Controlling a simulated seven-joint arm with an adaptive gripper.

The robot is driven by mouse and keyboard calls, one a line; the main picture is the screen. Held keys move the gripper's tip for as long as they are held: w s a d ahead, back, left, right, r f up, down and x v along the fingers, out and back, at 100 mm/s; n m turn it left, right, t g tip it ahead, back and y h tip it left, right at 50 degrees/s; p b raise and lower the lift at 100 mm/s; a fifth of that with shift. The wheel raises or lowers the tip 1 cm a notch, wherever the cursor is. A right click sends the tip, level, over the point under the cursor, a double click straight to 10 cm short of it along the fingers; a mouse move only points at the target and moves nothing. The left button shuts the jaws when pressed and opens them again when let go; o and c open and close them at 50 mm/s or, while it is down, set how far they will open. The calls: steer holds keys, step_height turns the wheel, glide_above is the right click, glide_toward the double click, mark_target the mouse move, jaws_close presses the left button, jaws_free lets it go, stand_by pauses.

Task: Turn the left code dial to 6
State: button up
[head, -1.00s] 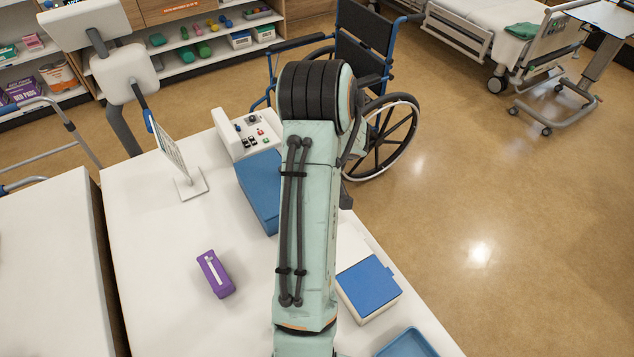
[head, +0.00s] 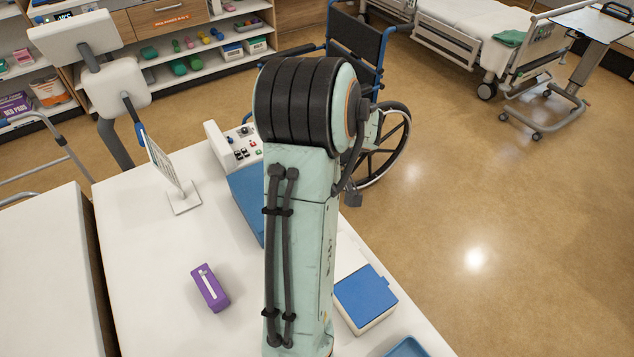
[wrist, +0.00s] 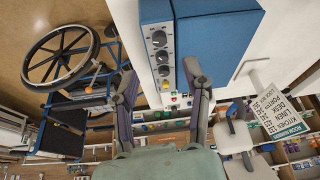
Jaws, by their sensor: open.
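In the wrist view a blue box (wrist: 218,45) carries a grey front panel (wrist: 161,20) with a row of dark round dials (wrist: 159,39). Their digits are too small to read, and I cannot tell which is the left code dial. My gripper (wrist: 160,70) is open and empty, its two fingers spread on either side of the dial row in this view. I cannot see contact with any dial. In the head view my arm hides my gripper and part of the blue box (head: 245,198).
A white control panel (head: 236,150) with coloured buttons stands beside the blue box. A sign on a stand (head: 165,160), a purple case (head: 210,288) and a blue-lidded box (head: 364,297) are on the white table. A wheelchair (head: 385,140) stands beyond. The table's left part is clear.

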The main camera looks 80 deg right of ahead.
steer(key=shift+c, duration=1.4)
steer(key=s+f+n+g, duration=0.15)
steer(key=s+n, duration=0.35)
steer(key=n, duration=0.6)
steer(key=w+n+g, duration=0.1)
steer(key=w+n, duration=0.2)
steer(key=w+n+g+h, duration=0.1)
steer(key=w+n, duration=0.1)
steer(key=n, duration=0.2)
steer(key=w+n+g, duration=0.1)
steer(key=w+n, duration=0.2)
steer(key=n, duration=0.1)
steer(key=shift+w+a+h, duration=0.35)
steer(key=shift+h, duration=0.05)
steer(key=x, duration=0.5)
steer(key=shift+d+f, duration=0.1)
steer(key=shift+f, duration=0.2)
steer(key=shift+d+f, duration=0.15)
steer(key=shift+f, duration=0.2)
